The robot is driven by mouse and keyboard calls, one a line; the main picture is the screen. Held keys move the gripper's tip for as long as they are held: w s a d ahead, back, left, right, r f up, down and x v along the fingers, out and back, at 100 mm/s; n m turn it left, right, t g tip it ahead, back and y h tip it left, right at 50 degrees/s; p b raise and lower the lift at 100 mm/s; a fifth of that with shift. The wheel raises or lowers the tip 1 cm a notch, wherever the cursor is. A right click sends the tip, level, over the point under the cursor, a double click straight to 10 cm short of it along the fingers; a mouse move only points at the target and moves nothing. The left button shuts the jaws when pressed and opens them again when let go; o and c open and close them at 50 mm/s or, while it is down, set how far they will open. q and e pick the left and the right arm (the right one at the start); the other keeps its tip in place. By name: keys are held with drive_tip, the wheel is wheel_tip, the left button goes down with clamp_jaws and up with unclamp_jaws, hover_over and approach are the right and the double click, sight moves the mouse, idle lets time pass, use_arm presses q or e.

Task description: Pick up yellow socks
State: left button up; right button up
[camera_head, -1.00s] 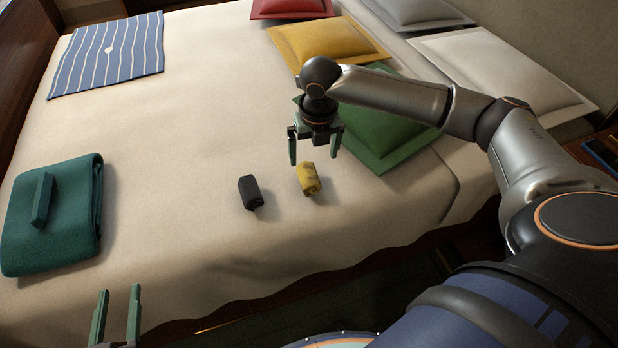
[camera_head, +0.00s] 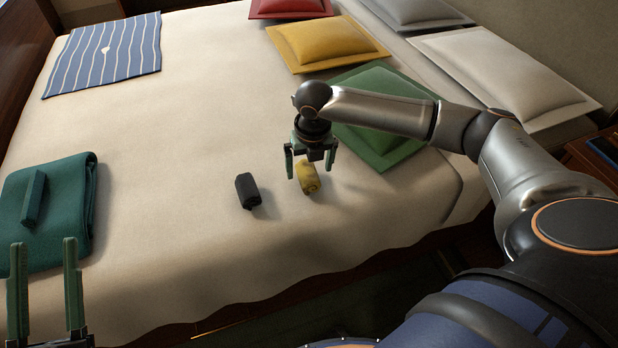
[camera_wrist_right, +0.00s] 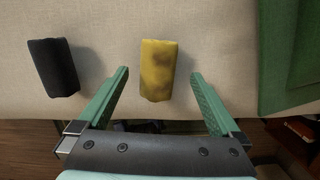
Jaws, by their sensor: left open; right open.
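The yellow socks (camera_head: 308,177) are a small roll lying on the bed, near its front edge. They also show in the right wrist view (camera_wrist_right: 158,69), between the lines of the two fingers and just beyond the fingertips. My right gripper (camera_head: 311,170) is open and empty, above the yellow socks, and its fingers partly frame them in the head view. It shows open in the right wrist view (camera_wrist_right: 160,80) too. My left gripper (camera_head: 45,262) is open and empty at the lower left, in front of the bed's near left part.
A black sock roll (camera_head: 248,190) lies just left of the yellow one, also in the wrist view (camera_wrist_right: 53,67). A folded green blanket (camera_head: 70,205) with a green bar on it lies at left. Green (camera_head: 378,140), yellow and red pillows lie beyond. The bed's middle is clear.

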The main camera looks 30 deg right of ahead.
wheel_tip(320, 180, down, 2)
drive_tip(key=shift+w+f+b, duration=0.1)
drive_tip(key=shift+w+b, duration=0.05)
drive_tip(key=shift+b, duration=0.15)
use_arm(q)
drive_tip(key=r+h, duration=0.1)
drive_tip(key=s+r+m+h, duration=0.1)
drive_tip(key=s+r+m, duration=0.1)
drive_tip(key=r, duration=0.1)
drive_tip(key=shift+s+d+t+h, duration=0.2)
drive_tip(key=shift+d+t+h, duration=0.05)
drive_tip(key=shift+t+h, duration=0.15)
use_arm(e)
drive_tip(key=shift+d, duration=0.1)
drive_tip(key=c, duration=1.4)
